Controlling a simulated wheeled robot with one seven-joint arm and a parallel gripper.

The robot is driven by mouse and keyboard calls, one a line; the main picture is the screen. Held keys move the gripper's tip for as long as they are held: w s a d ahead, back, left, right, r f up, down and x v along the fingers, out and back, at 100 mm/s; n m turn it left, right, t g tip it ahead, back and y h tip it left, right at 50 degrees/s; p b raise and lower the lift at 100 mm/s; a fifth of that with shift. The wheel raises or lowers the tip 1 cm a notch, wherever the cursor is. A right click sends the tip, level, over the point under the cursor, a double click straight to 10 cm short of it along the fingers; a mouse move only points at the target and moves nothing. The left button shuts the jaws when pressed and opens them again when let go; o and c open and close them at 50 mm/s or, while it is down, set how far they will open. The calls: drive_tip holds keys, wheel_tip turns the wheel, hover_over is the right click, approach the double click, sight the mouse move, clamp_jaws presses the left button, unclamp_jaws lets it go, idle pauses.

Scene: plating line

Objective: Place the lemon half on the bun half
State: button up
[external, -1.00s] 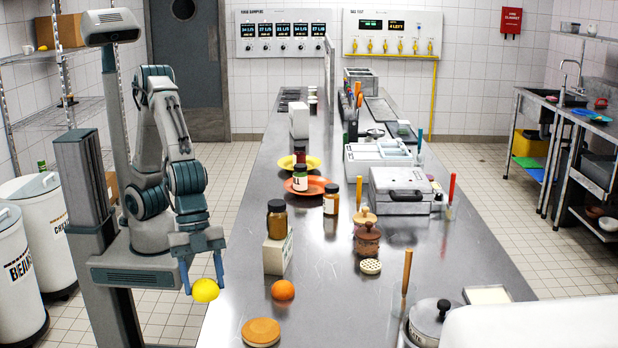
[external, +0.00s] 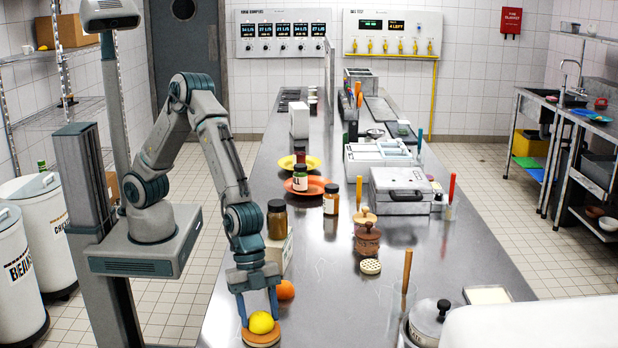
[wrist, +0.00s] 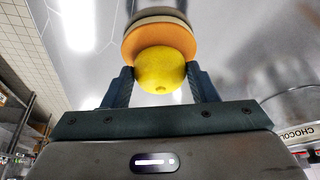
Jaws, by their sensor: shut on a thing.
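The yellow lemon half (external: 262,322) is between the two blue fingers of my gripper (external: 261,318), which is shut on it. It also shows between the fingers in the wrist view (wrist: 160,70). The round orange-brown bun half (external: 262,340) lies on the steel counter near its front left edge. The lemon half is right over the bun half in the external view. In the wrist view the bun half (wrist: 150,33) shows behind the lemon half. I cannot tell whether the two touch.
A brown jar (external: 278,220) stands on a pale block behind that. A lidded pot (external: 430,318) stands at the front right. The counter (external: 340,300) between is clear.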

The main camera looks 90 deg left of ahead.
drive_tip(key=shift+f, duration=0.2)
drive_tip(key=o, duration=1)
drive_tip(key=shift+r, duration=0.1)
drive_tip(key=shift+r, duration=0.25)
drive_tip(key=b+v, duration=0.2)
drive_tip(key=v, duration=1)
drive_tip(key=shift+s+a+f, duration=0.1)
drive_tip(key=shift+f, duration=0.05)
